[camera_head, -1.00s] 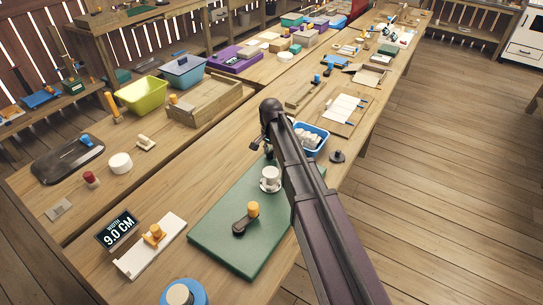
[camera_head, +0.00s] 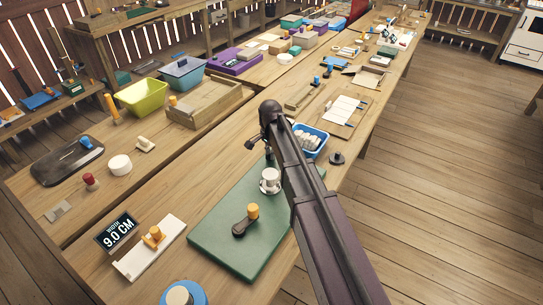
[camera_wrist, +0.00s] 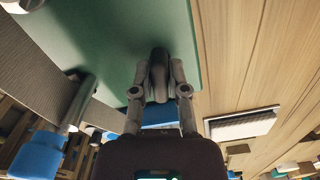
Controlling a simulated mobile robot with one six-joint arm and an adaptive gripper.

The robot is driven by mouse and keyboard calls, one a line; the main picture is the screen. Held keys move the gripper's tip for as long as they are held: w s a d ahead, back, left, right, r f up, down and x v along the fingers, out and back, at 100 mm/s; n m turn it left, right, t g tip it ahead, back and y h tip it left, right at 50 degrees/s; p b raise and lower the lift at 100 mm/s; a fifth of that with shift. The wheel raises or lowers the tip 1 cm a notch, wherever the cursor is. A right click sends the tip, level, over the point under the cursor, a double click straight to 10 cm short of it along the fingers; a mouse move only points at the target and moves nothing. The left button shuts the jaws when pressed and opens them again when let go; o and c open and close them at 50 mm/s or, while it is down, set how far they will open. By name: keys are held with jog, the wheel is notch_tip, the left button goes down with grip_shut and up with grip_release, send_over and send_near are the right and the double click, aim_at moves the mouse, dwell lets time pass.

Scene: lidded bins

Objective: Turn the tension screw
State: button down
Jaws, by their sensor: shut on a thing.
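In the wrist view my gripper (camera_wrist: 158,80) is shut on a dark grey elongated knob, which I take to be the tension screw (camera_wrist: 158,68). One finger lies on each side of it, over the green board (camera_wrist: 110,25). In the head view the green board (camera_head: 215,242) lies on the bench. It carries a pale metal spool (camera_head: 270,183) and a black crank (camera_head: 241,228) with an orange knob (camera_head: 252,211). There my arm hides the screw and my fingers.
A blue bin (camera_head: 322,148) with pale items stands close behind my arm. A black knob-like piece (camera_head: 337,158) is right of it. A white slide with an orange knob (camera_head: 148,250) lies left of the board. Open floor (camera_head: 440,220) is on the right.

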jog(key=shift+s+d+m, duration=0.1)
jog(key=shift+m, duration=0.6)
jog(key=shift+m, duration=2)
jog(key=shift+m, duration=2)
